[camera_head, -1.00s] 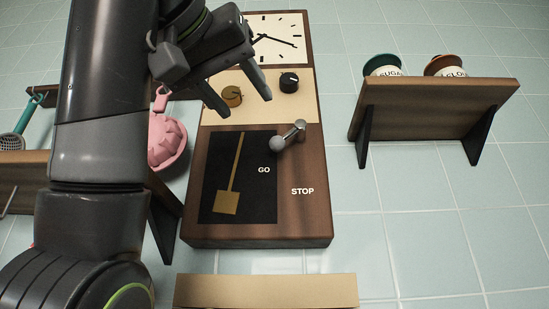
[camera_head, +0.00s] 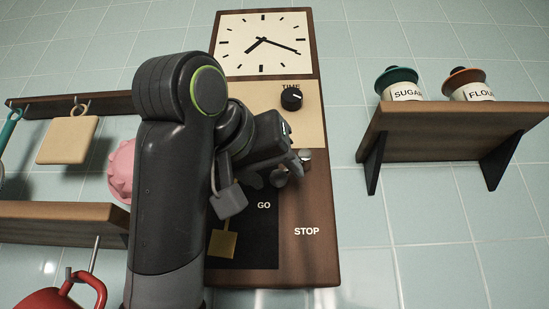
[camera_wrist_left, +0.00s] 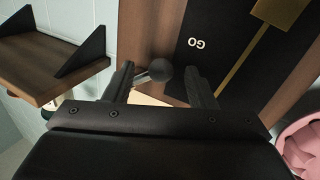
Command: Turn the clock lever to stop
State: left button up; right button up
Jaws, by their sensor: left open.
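The wooden wall clock (camera_head: 319,200) has a white dial at the top and a black lower panel marked GO, with STOP printed to its right on the wood. In the left wrist view the dark knob (camera_wrist_left: 160,70) sits between the two spread fingers (camera_wrist_left: 160,82), apparently without being clamped. My left arm hides part of the panel and the left knob. My right gripper is not in view.
A wooden shelf (camera_head: 440,125) with sugar and flour jars stands right of the clock. On the left are a hanging cutting board (camera_head: 67,140), a pink item (camera_head: 121,172), a lower shelf (camera_head: 60,220) and a red kettle (camera_head: 60,297).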

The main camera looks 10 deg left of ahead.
pick_arm(q)
jog(key=shift+w+d, duration=0.1)
jog(key=shift+w, duration=0.45)
jog(key=shift+s, duration=0.1)
jog(key=shift+c, duration=0.9)
jog(key=c, duration=0.8)
jog(key=shift+o, duration=0.2)
